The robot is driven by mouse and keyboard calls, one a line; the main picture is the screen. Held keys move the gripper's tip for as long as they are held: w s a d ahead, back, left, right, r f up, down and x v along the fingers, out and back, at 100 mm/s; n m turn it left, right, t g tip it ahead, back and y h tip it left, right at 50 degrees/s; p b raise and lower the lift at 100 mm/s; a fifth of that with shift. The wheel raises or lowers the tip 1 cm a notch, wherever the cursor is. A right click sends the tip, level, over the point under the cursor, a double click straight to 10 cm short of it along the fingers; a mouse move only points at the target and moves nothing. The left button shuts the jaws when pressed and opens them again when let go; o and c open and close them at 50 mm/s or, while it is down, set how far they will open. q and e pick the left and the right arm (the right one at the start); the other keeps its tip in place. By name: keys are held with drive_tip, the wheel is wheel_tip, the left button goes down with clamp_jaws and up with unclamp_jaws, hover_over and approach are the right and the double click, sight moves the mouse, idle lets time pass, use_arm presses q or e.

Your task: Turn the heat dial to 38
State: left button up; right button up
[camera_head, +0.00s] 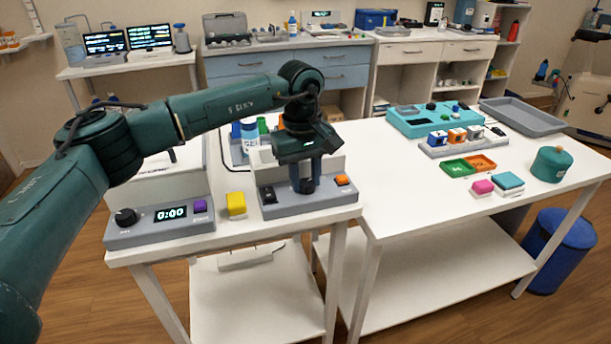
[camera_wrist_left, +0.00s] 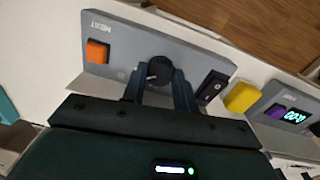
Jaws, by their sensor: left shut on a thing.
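The grey heat panel (camera_head: 325,197) stands at the front edge of the table, with a black rocker switch (camera_head: 268,195) and an orange button (camera_head: 342,180). The word HEAT shows upside down on this panel in the left wrist view (camera_wrist_left: 125,47). My left gripper (camera_head: 304,186) points down at the panel's middle. In the left wrist view its fingers (camera_wrist_left: 160,88) are shut on the black heat dial (camera_wrist_left: 160,68). The dial's setting and any scale marks cannot be read. My right gripper is not in view.
Left of the panel are a yellow block (camera_head: 236,204) and a timer box (camera_head: 160,225) reading 0:00, with a black knob (camera_head: 126,217) and purple button. White walls and a bottle (camera_head: 249,130) stand close behind.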

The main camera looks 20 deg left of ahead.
sight(303, 183)
use_arm(q)
drive_tip(key=shift+r, duration=0.1)
idle(0.3)
drive_tip(key=o, duration=1)
drive_tip(key=r, duration=1.3)
drive_tip(key=shift+s+a, duration=0.2)
